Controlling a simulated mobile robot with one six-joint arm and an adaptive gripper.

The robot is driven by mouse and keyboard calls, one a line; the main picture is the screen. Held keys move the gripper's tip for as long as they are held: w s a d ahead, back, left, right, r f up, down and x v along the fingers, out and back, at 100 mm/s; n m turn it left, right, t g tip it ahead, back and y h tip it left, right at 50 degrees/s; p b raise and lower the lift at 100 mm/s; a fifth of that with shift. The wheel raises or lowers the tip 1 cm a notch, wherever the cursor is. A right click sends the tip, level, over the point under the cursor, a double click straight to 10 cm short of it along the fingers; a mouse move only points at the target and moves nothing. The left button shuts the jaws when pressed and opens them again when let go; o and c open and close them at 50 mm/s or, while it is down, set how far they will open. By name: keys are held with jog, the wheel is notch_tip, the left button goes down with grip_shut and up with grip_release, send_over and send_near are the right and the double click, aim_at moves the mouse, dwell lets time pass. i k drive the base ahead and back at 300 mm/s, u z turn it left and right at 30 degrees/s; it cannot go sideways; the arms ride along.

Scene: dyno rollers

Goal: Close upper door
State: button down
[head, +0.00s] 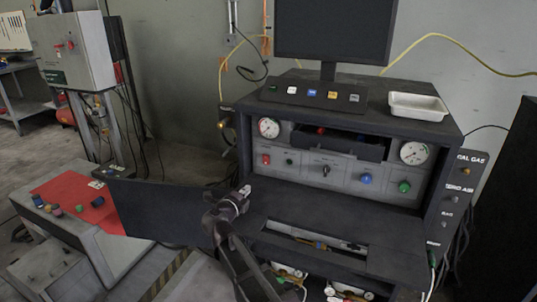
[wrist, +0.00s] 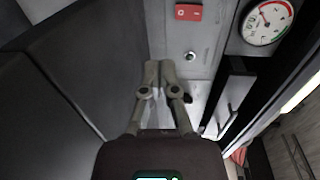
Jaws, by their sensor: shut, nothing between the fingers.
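A dark flat door panel (head: 165,208) stands swung out to the left of the black console (head: 300,205) in the head view. It appears to be the upper door. My gripper (head: 243,191) is at the console's left front edge, just right of the door panel. I cannot tell whether they touch. In the wrist view my gripper (wrist: 165,66) has its fingers together and empty, pointing toward the grey control panel (wrist: 185,50). A dark surface (wrist: 70,85) fills the left of that view; I cannot tell if it is the door.
A dark drawer (head: 338,146) sticks out between two gauges (head: 269,128) on the console. A monitor (head: 333,30) and a white tray (head: 418,106) stand on top. A lower opening (head: 318,242) shows parts inside. A red-topped bench (head: 80,200) stands at left.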

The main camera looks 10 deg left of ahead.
aim_at(397, 254)
jog(key=k, duration=1)
